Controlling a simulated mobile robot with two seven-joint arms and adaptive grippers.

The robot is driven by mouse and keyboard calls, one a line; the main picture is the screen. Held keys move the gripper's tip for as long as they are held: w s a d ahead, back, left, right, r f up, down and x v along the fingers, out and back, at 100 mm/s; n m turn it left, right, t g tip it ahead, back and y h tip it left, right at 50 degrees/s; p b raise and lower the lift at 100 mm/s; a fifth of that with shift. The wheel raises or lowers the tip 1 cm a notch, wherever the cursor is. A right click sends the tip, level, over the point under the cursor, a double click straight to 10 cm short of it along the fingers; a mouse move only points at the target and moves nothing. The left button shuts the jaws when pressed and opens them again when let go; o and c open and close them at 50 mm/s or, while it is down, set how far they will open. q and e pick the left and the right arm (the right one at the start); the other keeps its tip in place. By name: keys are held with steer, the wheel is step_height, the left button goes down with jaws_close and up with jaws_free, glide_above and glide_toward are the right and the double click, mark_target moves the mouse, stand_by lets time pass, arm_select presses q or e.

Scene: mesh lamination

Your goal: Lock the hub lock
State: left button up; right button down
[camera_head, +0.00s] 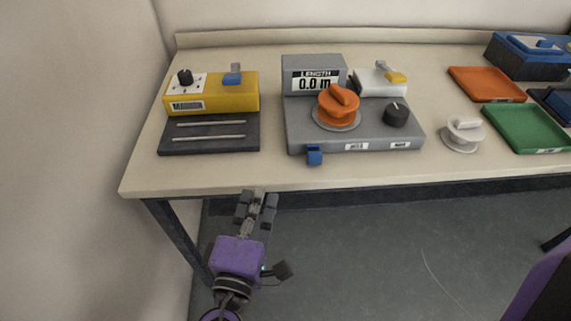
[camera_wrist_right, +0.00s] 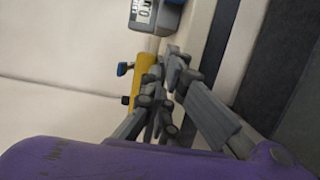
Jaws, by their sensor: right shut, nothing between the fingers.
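A grey machine (camera_head: 300,128) with a "LENGTH 0.0 m" display (camera_head: 318,80) stands on the table. On it sits an orange knob (camera_head: 338,104) with a raised grip, on a pale round disc. A black knob (camera_head: 396,115) is to its right, and a blue tab (camera_head: 314,155) sticks out at the front left. Which part is the hub lock is not labelled. My right gripper (camera_head: 257,200) is shut and empty, just in front of the table edge, left of the blue tab and apart from it. Its fingers also show in the wrist view (camera_wrist_right: 172,68). My left gripper is not in view.
A yellow box (camera_head: 212,93) with a black knob and blue switch stands behind a dark plate (camera_head: 208,134) with two rails. A white spool (camera_head: 463,134), orange tray (camera_head: 486,84) and green tray (camera_head: 528,126) are on the right. The table's front edge (camera_head: 230,187) lies beside my fingers.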

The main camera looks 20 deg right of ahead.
mark_target(281, 171)
steer(key=p+x, duration=0.1)
steer(key=x, duration=0.9)
steer(key=shift+w+r+p, duration=0.1)
steer(key=shift+p, duration=0.25)
steer(key=d, duration=0.1)
steer(key=s+d, duration=0.1)
steer(key=shift+d+p, duration=0.35)
steer(key=shift+s+d, duration=0.15)
steer(key=shift+d, duration=0.45)
